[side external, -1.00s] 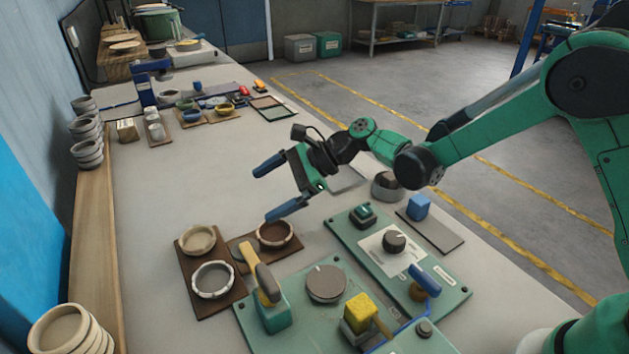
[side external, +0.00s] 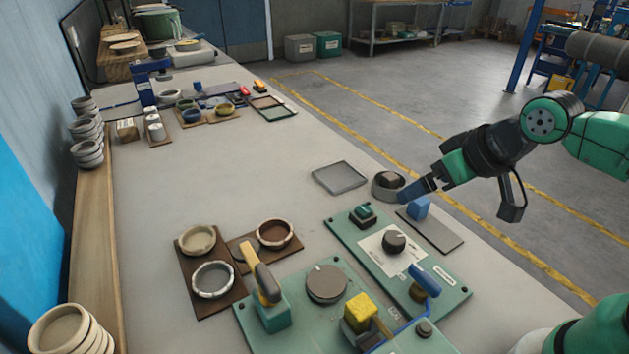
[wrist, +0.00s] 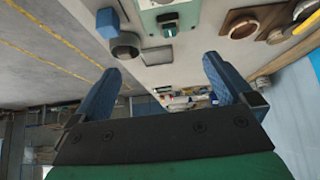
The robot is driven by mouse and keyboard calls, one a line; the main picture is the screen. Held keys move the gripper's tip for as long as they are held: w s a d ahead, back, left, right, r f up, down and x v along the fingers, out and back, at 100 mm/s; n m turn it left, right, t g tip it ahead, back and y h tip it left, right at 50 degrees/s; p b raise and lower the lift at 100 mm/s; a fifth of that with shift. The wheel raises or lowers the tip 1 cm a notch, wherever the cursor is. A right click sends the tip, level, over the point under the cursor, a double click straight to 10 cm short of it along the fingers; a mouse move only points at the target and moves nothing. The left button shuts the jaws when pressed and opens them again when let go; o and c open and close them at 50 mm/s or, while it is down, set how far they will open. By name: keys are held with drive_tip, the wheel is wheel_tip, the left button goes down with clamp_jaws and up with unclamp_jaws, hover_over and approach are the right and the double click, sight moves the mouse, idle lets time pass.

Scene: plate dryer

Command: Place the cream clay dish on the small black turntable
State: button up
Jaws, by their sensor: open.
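The cream clay dish (side external: 197,240) sits upright on a dark brown board at the left of the bench, behind a white-rimmed dish; it also shows in the wrist view (wrist: 276,36). A low round grey piece with a dark top (side external: 388,184) stands near the bench's right edge and appears as a dark disc in the wrist view (wrist: 125,46). It may be the small black turntable; I cannot tell for sure. My gripper (side external: 456,208) is open and empty near the bench's right edge, well apart from the dish. Its blue fingers are spread in the wrist view (wrist: 161,64).
A white-rimmed dish (side external: 213,279) and a brown dish (side external: 275,234) are beside the cream one. Green panels with a grey disc (side external: 326,283), a black knob (side external: 394,240) and levers fill the front. A blue block (side external: 418,208) is close to my gripper.

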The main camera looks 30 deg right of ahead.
idle(0.3)
drive_tip(key=n+g+y, duration=0.2)
drive_tip(key=n+y, duration=0.5)
drive_tip(key=n, duration=0.4)
hover_over(192, 243)
drive_tip(key=s+d, duration=0.3)
drive_tip(key=d, duration=0.2)
drive_tip(key=f, duration=0.8)
drive_tip(key=shift+s+d+f, duration=0.1)
drive_tip(key=shift+s+f, duration=0.1)
drive_tip(key=shift+f, duration=0.15)
drive_tip(key=shift+x, duration=2.95)
drive_tip(key=c, duration=1.3)
drive_tip(key=shift+o, duration=0.2)
drive_tip(key=shift+r, duration=0.15)
